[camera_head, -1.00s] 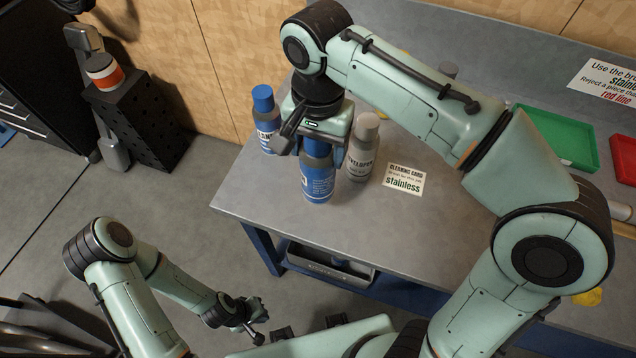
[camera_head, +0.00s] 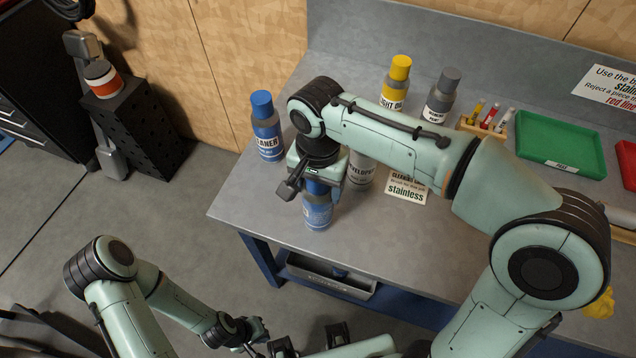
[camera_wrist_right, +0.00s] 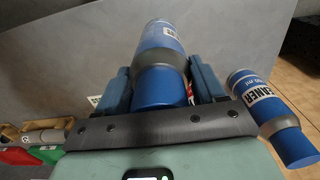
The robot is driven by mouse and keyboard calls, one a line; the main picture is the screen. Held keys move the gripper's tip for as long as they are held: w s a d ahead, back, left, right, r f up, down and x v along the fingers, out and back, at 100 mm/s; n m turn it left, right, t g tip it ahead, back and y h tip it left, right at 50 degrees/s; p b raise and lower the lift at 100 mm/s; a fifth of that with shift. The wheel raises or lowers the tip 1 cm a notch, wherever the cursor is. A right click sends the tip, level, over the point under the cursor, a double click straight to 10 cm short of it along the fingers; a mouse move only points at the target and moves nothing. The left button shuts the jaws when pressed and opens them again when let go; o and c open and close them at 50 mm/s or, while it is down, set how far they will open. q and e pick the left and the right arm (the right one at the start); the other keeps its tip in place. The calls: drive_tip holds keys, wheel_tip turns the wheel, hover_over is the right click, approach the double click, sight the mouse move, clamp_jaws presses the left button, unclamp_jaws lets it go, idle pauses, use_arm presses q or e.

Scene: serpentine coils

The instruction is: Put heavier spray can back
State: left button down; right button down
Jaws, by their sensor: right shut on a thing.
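My right gripper (camera_head: 318,178) is shut on a blue spray can (camera_head: 318,212) near the front left edge of the table. In the right wrist view the same can (camera_wrist_right: 160,62) sits between the two fingers. Whether its base touches the table I cannot tell. A second blue can, labelled as cleaner (camera_head: 267,128), stands upright to the left and behind; it also shows in the right wrist view (camera_wrist_right: 268,112). A grey-white can (camera_head: 359,171) stands just right of the held can, partly hidden by my arm. My left gripper (camera_head: 250,338) is low at the left, away from the table; its fingers are unclear.
A yellow-capped can (camera_head: 396,82) and a grey-capped can (camera_head: 441,96) stand at the back. A cleaning card (camera_head: 408,190) lies right of the grey-white can. A marker holder (camera_head: 488,124), a green tray (camera_head: 560,142) and a red tray (camera_head: 627,160) are further right. The front left corner is clear.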

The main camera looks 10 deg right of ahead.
drive_tip(key=shift+f, duration=0.15)
drive_tip(key=shift+c, duration=0.5)
unclamp_jaws()
use_arm(q)
drive_tip(key=shift+f, duration=0.15)
use_arm(e)
drive_tip(key=shift+r, duration=0.25)
wheel_tip(320, 180, up, 12)
drive_tip(key=p, duration=0.2)
drive_tip(key=shift+p, duration=0.3)
use_arm(q)
drive_tip(key=w+r, duration=0.2)
drive_tip(key=r, duration=0.1)
drive_tip(key=shift+w+r, duration=0.2)
drive_tip(key=shift+r, duration=0.1)
drive_tip(key=shift+s, duration=0.15)
use_arm(e)
drive_tip(key=shift+f, duration=0.15)
